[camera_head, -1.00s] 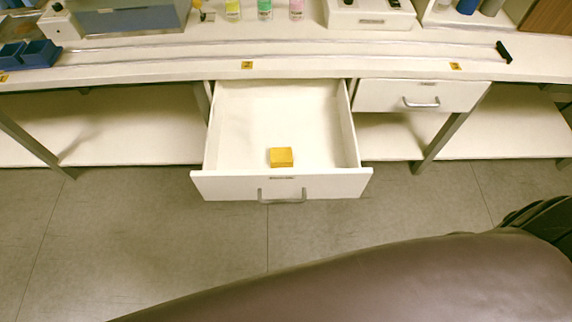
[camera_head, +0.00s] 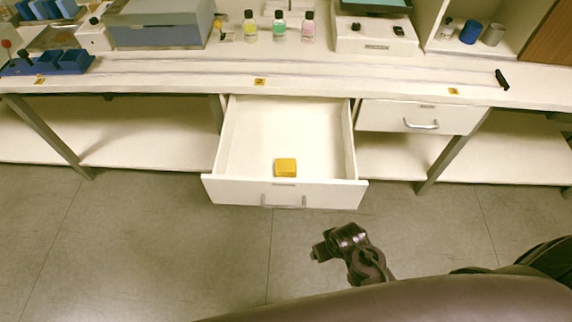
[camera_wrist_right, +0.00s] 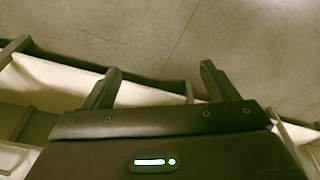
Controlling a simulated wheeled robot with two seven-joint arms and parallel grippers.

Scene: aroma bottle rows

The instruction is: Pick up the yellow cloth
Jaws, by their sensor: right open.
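The yellow cloth (camera_head: 286,168) is a small folded block lying flat in the open white drawer (camera_head: 270,130), near its front wall. My right gripper (camera_head: 318,248) is in front of the drawer and to the right of the cloth in the head view, apart from both. In the right wrist view my right gripper (camera_wrist_right: 160,72) has its two fingers spread with nothing between them. The cloth cannot be made out in the wrist view. My left gripper is not in view.
The drawer's front wall and handle (camera_head: 284,203) stand between my right gripper and the cloth. A shut drawer (camera_head: 385,117) is to the right. Pink, green and yellow bottles (camera_head: 279,28) stand on the bench top. The floor (camera_head: 150,250) in front is clear.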

